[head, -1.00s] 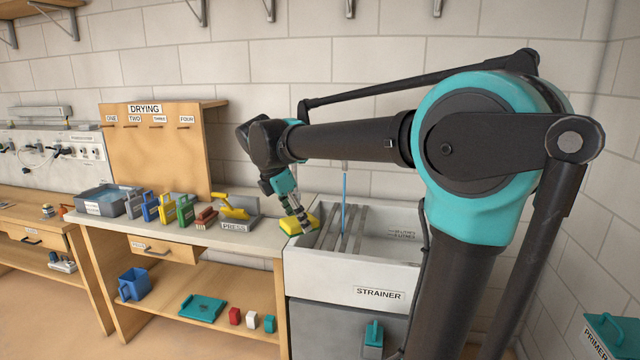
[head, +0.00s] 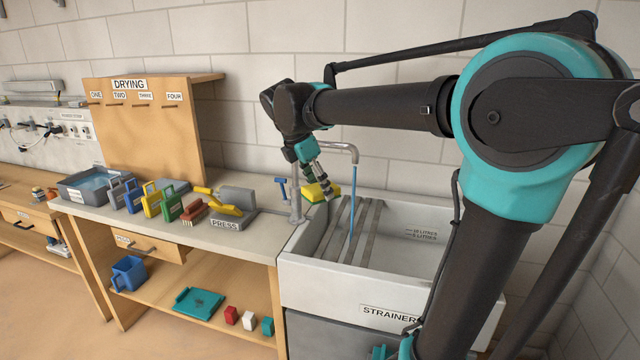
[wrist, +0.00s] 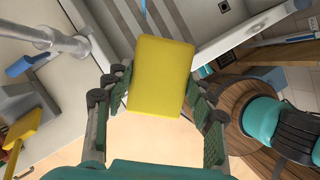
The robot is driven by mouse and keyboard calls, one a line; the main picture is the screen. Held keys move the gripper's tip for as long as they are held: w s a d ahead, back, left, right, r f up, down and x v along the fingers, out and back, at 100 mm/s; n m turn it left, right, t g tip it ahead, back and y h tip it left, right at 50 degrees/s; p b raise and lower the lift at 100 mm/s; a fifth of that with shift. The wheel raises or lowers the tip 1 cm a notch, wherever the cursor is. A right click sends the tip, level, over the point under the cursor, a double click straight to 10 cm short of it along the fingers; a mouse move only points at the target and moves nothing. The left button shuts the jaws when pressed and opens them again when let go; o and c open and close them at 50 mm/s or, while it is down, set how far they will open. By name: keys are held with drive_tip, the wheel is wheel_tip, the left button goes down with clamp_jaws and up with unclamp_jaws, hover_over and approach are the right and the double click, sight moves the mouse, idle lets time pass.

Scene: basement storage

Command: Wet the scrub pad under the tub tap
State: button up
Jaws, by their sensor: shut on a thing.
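The scrub pad (head: 320,191), yellow with a darker green layer, is held by my gripper (head: 318,178) above the back left of the tub. In the wrist view the pad's yellow face (wrist: 162,75) sits between the two fingers of my gripper (wrist: 158,100), which are shut on its sides. The tub (head: 345,288) is a white sink marked STRAINER with grey bars inside. The tap (head: 340,147) is a grey curved spout at the tub's back left, with a blue handle (head: 282,188). A thin blue stream (head: 353,205) falls from the spout, just right of the pad and apart from it.
Left of the tub, the counter (head: 255,243) holds a yellow and grey press (head: 236,200), several coloured handled blocks and a water tray (head: 97,184). The wooden DRYING board (head: 145,130) stands behind them. A shelf below holds a blue bucket (head: 129,273).

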drive_tip(key=w+d+f, duration=0.2)
drive_tip(key=w+d, duration=0.6)
drive_tip(key=w, duration=0.2)
drive_tip(key=shift+w+d+f, duration=0.15)
drive_tip(key=shift+d+f, duration=0.1)
drive_tip(key=shift+f, duration=0.1)
idle(0.4)
idle(0.5)
drive_tip(key=shift+s+a, duration=1.3)
drive_tip(key=shift+s, duration=0.25)
drive_tip(key=shift+s+a, duration=1.25)
drive_tip(key=shift+s, duration=0.3)
drive_tip(key=shift+r, duration=0.1)
drive_tip(key=shift+s+a+r, duration=0.8)
drive_tip(key=shift+s+r, duration=0.2)
drive_tip(key=shift+s+a+r, duration=0.8)
drive_tip(key=shift+s+r, duration=0.15)
